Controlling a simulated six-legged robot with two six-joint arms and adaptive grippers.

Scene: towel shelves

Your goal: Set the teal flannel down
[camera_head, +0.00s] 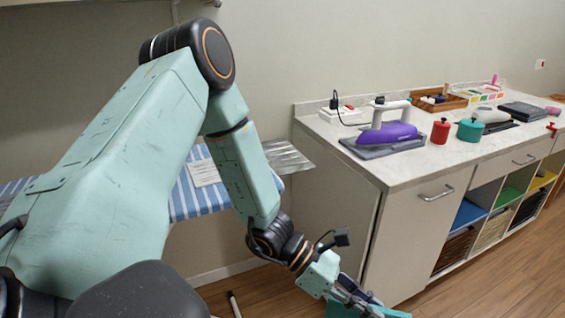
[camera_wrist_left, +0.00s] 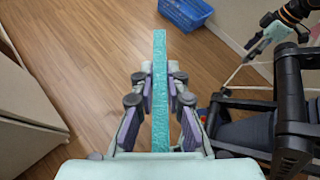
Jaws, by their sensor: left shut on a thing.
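My left gripper (camera_head: 358,300) reaches down in front of the white cabinet, low at the bottom edge of the head view. It is shut on the teal flannel (camera_wrist_left: 160,85), which shows edge-on as a thin strip between the fingers in the left wrist view. The flannel hangs over the wooden floor and touches nothing else that I can see. In the head view only bits of the flannel (camera_head: 388,312) show at the bottom edge. My right gripper (camera_wrist_left: 254,48) shows small at the upper right of the wrist view; its jaws are unclear.
The cabinet (camera_head: 415,235) has open compartments with coloured linings at its right. Its counter bears a purple iron (camera_head: 388,132), a red pot (camera_head: 440,131) and a teal pot (camera_head: 471,130). A striped ironing board (camera_head: 190,200) stands behind my arm. A blue basket (camera_wrist_left: 187,12) is on the floor.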

